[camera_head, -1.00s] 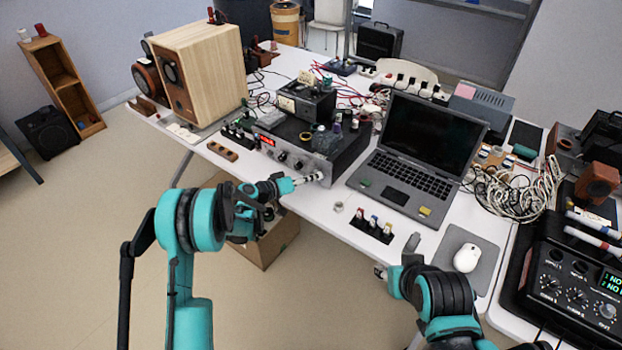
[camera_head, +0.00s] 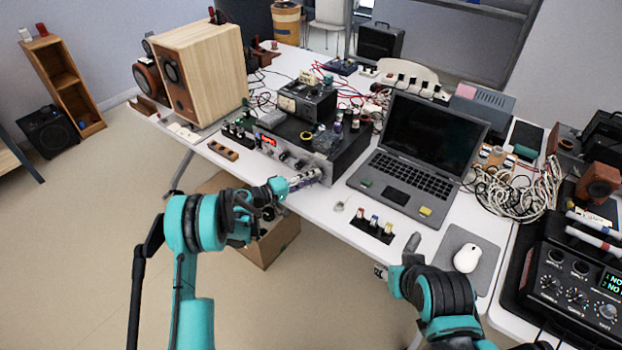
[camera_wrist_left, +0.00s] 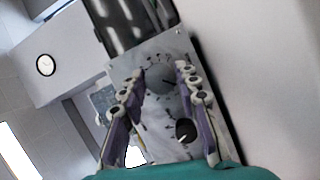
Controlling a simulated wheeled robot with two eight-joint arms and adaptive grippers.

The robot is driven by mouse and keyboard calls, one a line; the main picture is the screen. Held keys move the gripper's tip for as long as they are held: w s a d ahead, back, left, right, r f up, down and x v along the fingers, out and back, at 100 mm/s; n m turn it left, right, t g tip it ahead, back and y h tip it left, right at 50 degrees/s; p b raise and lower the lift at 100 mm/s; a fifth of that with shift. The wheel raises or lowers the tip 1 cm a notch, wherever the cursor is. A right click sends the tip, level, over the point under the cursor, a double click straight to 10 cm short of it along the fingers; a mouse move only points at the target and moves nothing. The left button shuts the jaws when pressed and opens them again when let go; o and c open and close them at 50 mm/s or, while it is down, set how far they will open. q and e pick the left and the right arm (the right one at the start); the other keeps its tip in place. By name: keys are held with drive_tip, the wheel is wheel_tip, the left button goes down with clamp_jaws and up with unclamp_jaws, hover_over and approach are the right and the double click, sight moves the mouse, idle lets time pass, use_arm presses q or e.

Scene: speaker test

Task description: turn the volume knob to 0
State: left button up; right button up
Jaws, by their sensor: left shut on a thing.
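The amplifier (camera_head: 345,153) sits at the table's front edge, its silver front panel facing me with a red display (camera_head: 267,140). In the left wrist view, a large round silver volume knob (camera_wrist_left: 160,79) with a dark pointer mark sits on the panel. A smaller black knob (camera_wrist_left: 186,129) with a white mark is lower down, between the fingers. My left gripper (camera_head: 308,178), also in the left wrist view (camera_wrist_left: 162,74), is shut on the large knob, one fingertip on each side. My right gripper (camera_head: 392,262) is by the table's front edge, partly hidden, apart from the amplifier.
A laptop (camera_head: 412,180) stands right of the amplifier, and a wooden speaker (camera_head: 215,70) at left. A small block with coloured knobs (camera_head: 372,228) lies near the front edge. A mouse (camera_head: 467,257) and mixer (camera_head: 570,285) are at right. Cables clutter the back.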

idle(0.3)
use_arm(q)
drive_tip(key=o, duration=1.2)
drive_tip(key=shift+c, duration=0.2)
drive_tip(key=v, duration=1.2)
